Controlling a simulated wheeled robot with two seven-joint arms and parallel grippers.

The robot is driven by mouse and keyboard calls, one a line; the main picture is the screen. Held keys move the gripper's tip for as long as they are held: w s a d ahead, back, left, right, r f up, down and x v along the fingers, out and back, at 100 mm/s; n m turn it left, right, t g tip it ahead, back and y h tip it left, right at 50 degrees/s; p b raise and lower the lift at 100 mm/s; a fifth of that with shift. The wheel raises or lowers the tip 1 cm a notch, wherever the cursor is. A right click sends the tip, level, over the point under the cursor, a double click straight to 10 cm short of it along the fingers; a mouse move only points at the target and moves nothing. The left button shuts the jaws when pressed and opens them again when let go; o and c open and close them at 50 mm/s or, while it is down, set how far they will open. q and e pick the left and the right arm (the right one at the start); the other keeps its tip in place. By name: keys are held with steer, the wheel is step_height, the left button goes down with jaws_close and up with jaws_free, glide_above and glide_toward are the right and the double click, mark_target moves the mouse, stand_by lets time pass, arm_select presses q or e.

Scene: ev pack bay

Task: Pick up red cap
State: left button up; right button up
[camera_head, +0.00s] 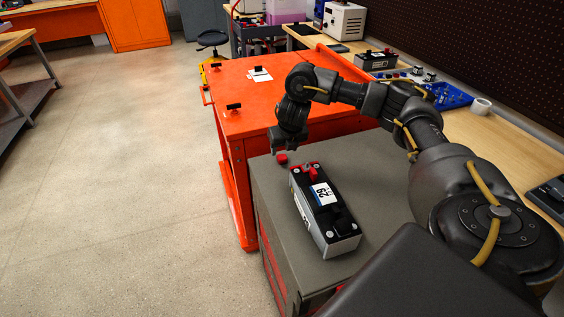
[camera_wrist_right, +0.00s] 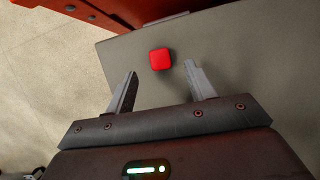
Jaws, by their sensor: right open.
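The red cap (camera_head: 282,159) lies on the grey cabinet top (camera_head: 372,168), near its far left corner, just beyond a battery module. It also shows in the right wrist view (camera_wrist_right: 160,59), alone on the grey surface ahead of the fingertips and between their lines. My right gripper (camera_head: 287,148) hangs above and close to the cap. In the right wrist view its two fingers (camera_wrist_right: 160,72) are apart with nothing between them. My left gripper is not in view.
The battery module (camera_head: 318,198), with a "62"-like label and another red cap (camera_head: 313,174) on it, stands beside the loose cap. An orange cart (camera_head: 262,108) adjoins the cabinet's far side. A wooden bench (camera_head: 500,140) with blue trays runs along the right.

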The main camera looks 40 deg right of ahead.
mark_target(282, 157)
steer(key=shift+b+x, duration=0.45)
steer(key=shift+x, duration=2.05)
steer(key=shift+a, duration=0.1)
steer(key=shift+c, duration=0.3)
steer(key=c, duration=1)
